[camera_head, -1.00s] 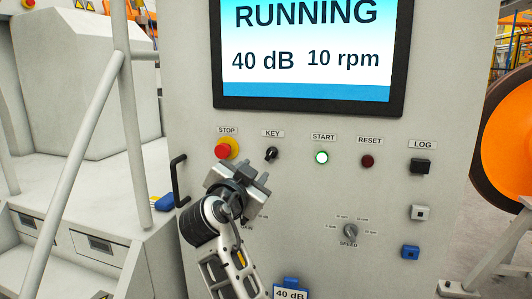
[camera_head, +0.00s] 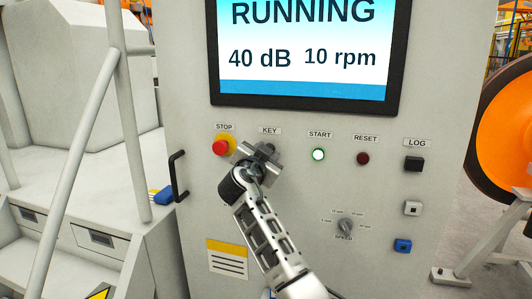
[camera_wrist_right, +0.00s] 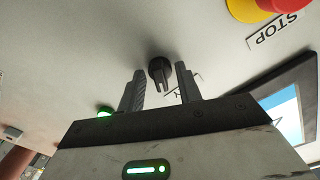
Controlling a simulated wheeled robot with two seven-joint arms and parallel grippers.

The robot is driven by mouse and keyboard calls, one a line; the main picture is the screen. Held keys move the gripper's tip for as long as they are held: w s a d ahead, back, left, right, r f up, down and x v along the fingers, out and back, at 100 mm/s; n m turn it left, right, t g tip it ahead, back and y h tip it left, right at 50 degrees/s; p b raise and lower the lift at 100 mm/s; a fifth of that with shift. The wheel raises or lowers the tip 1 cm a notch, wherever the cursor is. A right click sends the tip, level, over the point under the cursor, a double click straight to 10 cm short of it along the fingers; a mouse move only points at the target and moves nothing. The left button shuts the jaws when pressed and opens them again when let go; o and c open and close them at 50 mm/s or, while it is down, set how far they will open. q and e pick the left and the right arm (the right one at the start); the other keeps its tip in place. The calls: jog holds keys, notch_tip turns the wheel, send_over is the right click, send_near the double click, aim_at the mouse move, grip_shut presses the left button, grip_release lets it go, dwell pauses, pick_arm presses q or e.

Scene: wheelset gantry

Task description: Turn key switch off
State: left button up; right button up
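The black key switch (camera_wrist_right: 159,70) shows in the right wrist view on the grey panel, its knob pointing down the picture. My right gripper (camera_head: 257,155) is in front of the panel below the KEY label (camera_head: 270,131) and hides most or all of the switch in the head view. In the right wrist view its two ribbed fingers are apart, one on each side of the key switch, with visible gaps and no clear contact. My left gripper is not in view.
The red STOP button (camera_head: 222,147) is close left of my right gripper. The lit green START button (camera_head: 318,154) and dark red RESET button (camera_head: 362,158) are to the right. A black handle (camera_head: 178,176) stands out at the panel's left edge. The screen (camera_head: 303,52) reads RUNNING.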

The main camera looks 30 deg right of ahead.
jog(key=c, duration=0.7)
jog(key=shift+f+n, duration=0.1)
jog(key=shift+n, duration=0.3)
jog(key=n, duration=1.1)
